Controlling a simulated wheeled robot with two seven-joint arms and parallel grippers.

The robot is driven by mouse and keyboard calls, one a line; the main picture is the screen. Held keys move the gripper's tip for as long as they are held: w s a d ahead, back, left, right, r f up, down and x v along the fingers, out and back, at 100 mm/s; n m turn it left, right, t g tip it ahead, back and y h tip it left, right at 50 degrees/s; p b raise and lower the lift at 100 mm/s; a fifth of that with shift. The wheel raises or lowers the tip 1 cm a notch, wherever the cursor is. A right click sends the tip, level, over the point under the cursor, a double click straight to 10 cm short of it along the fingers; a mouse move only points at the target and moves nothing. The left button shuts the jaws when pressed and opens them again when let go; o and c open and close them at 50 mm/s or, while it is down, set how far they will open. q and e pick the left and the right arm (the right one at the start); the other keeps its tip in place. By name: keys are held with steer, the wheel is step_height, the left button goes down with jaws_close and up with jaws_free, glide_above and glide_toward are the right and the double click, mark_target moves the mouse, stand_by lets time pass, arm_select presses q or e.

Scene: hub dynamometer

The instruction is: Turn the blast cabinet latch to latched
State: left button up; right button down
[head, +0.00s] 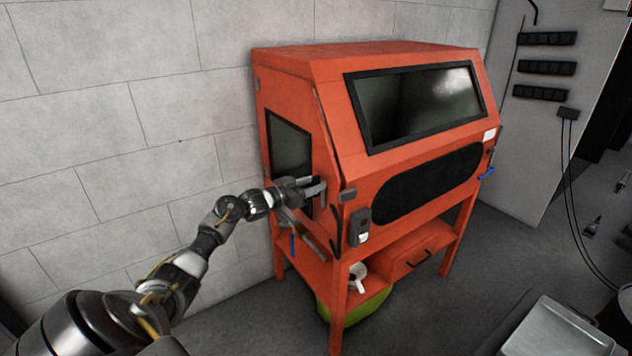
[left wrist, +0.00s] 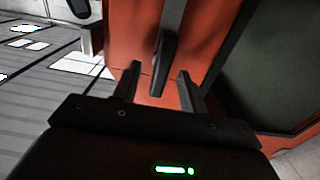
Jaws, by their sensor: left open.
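The orange blast cabinet (head: 330,130) stands against the wall on legs, with a sloped window in front and a side door on its left. My left gripper (head: 318,188) is at the front edge of that left side, with its jaws open. In the left wrist view, a dark lever-like latch (left wrist: 164,60) stands out against the orange panel (left wrist: 133,42). Its lower end lies between the two spread fingertips (left wrist: 156,84), with gaps visible on both sides. In the head view the gripper makes the latch hard to make out. My right gripper is not in view.
The cabinet's dark side window (head: 290,145) is just beyond my left wrist. A grey box (head: 359,227) is fixed on the front left corner. A green bin (head: 365,306) is below the cabinet. A metal tray (head: 560,330) is at the lower right.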

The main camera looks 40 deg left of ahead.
arm_select(q)
steer(key=shift+x, duration=0.8)
steer(key=shift+c, duration=0.3)
jaws_close()
steer(key=shift+a+r+n+p, duration=0.15)
steer(key=shift+r+n+p, duration=0.05)
steer(key=shift+n+p, duration=1.25)
steer(key=n+p, duration=0.3)
steer(key=n, duration=0.2)
steer(key=shift+a+f+p, duration=0.1)
steer(key=shift+a+p, duration=0.1)
steer(key=shift+p, duration=0.15)
steer(key=n, duration=0.2)
steer(key=n+p, duration=0.2)
steer(key=n, duration=0.1)
steer(key=shift+w+a+f+n, duration=0.15)
steer(key=shift+f+n, duration=0.15)
steer(key=shift+n, duration=0.05)
steer(key=shift+f+n+p, duration=0.15)
steer(key=shift+n+p, duration=0.3)
steer(key=shift+n, duration=0.65)
steer(key=shift+f+n+p, duration=0.15)
steer(key=shift+n+p, duration=0.3)
steer(key=shift+n, duration=0.65)
